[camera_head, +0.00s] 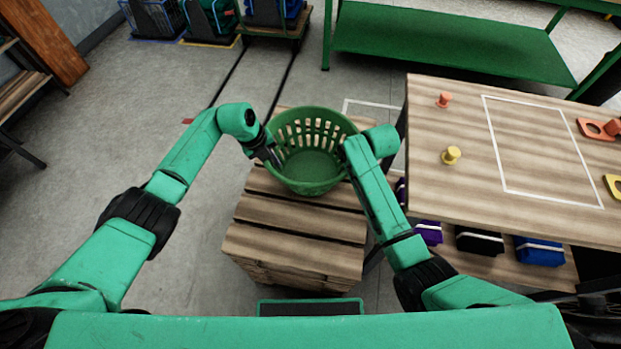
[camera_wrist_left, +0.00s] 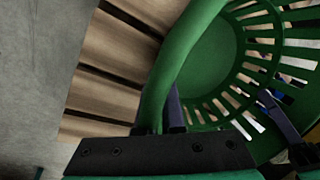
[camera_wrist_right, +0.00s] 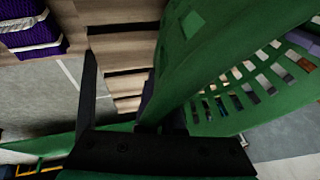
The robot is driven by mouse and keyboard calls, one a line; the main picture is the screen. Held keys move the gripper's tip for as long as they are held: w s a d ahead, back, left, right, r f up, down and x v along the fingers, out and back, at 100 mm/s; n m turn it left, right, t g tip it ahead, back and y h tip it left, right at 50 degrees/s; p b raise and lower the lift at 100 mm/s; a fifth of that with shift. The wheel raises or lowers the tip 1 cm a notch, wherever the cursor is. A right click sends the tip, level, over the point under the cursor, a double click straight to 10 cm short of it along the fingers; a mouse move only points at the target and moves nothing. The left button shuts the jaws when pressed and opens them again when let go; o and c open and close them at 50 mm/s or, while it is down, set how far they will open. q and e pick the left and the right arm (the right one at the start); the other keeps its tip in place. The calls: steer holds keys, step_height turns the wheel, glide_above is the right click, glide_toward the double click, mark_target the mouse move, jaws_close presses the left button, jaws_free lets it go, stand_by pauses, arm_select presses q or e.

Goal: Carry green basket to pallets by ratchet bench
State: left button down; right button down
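The green basket (camera_head: 308,170) stands upright and looks empty on a stack of wooden pallets (camera_head: 295,245) in front of me. My left gripper (camera_head: 273,158) is at the basket's left rim.
A wooden-topped bench (camera_head: 440,190) stands close on the right, with orange and yellow pieces on top and folded bundles (camera_head: 480,241) on its lower shelf. A green table (camera_head: 450,45) is behind. Crates (camera_head: 155,18) stand at the back left. The floor (camera_head: 120,150) on the left is clear.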

arm_select(q)
steer(key=c, duration=1)
jaws_free()
steer(key=shift+a+f+p, duration=0.1)
steer(key=shift+a+p, duration=0.2)
steer(key=shift+p, duration=0.05)
steer(key=shift+c, duration=0.2)
arm_select(e)
steer(key=c, duration=1)
jaws_free()
steer(key=shift+d, duration=0.25)
steer(key=shift+c, duration=0.2)
arm_select(q)
steer(key=shift+d, duration=0.15)
arm_select(e)
steer(key=shift+a, duration=0.1)
steer(key=shift+a, duration=0.1)
steer(key=shift+r, duration=0.15)
arm_select(q)
steer(key=v, duration=1.2)
arm_select(e)
steer(key=v, duration=1.1)
steer(key=shift+s+r, duration=0.3)
